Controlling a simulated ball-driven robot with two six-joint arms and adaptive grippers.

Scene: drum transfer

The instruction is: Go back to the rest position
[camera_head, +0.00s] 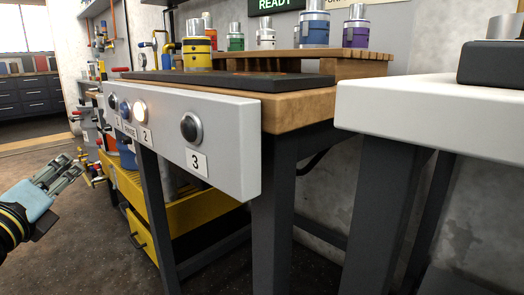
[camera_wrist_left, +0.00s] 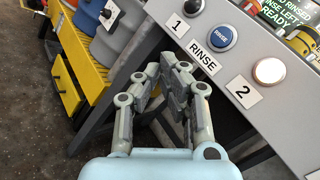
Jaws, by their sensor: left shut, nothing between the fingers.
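My left gripper (camera_head: 68,172) is at the left edge of the head view, out over the floor and apart from the bench. It is shut and empty. In the left wrist view the left gripper (camera_wrist_left: 165,78) points at the front of the button panel, with its fingers close together. The grey-white button panel (camera_head: 228,140) carries a blue rinse button (camera_wrist_left: 222,38), a lit button (camera_wrist_left: 269,71) by label 2 and a dark button (camera_head: 191,127) above label 3. My right gripper is in neither view.
A wooden bench (camera_head: 290,108) with a dark mat stands behind the panel. A yellow-banded drum (camera_head: 197,54) and several coloured drums stand at the back. A white table (camera_head: 430,105) is at right. Yellow shelving (camera_head: 182,212) stands below the bench. Floor at left is clear.

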